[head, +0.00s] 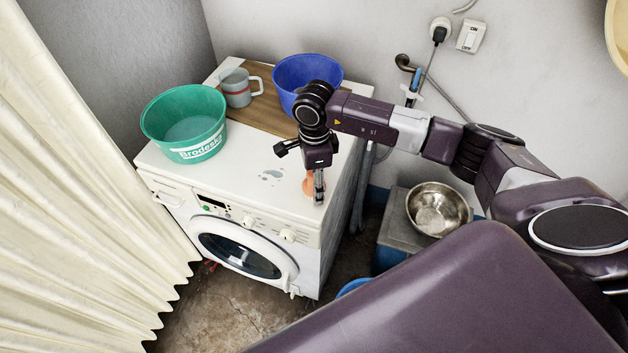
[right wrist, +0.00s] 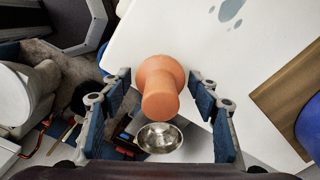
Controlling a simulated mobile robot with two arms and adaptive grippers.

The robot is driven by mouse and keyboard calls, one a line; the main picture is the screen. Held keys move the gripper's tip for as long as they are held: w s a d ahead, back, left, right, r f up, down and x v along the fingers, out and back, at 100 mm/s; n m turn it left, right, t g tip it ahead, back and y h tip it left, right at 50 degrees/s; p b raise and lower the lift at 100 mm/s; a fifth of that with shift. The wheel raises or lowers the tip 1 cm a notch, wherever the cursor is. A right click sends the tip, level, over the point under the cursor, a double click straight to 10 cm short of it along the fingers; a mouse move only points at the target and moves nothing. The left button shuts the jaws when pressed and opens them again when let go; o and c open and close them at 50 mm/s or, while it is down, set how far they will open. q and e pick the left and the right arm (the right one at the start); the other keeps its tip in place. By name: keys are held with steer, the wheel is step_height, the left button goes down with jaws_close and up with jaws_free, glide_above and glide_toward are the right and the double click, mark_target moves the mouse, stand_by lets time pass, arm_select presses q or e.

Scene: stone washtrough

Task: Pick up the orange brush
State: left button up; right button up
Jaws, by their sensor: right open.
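The orange brush (head: 307,186) stands on the white washing machine top near its front right corner, mostly hidden behind my right gripper in the head view. In the right wrist view the orange brush (right wrist: 161,84) shows as a rounded knob with a narrower waist. My right gripper (head: 319,196) points down at it from above. In the right wrist view its open fingers (right wrist: 159,90) lie to the left and right of the brush, with gaps visible on both sides. I cannot tell how far down the fingers reach. My left gripper is not in view.
On the washing machine (head: 250,200) stand a green basin (head: 185,118), a grey mug (head: 237,90) and a blue basin (head: 300,70); a brown board (head: 268,115) lies there. A metal bowl (head: 438,208) sits lower right. A cream curtain (head: 75,190) hangs left.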

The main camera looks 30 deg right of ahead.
steer(key=shift+f, duration=0.15)
steer(key=shift+c, duration=0.5)
steer(key=c, duration=1.1)
steer(key=shift+c, duration=0.2)
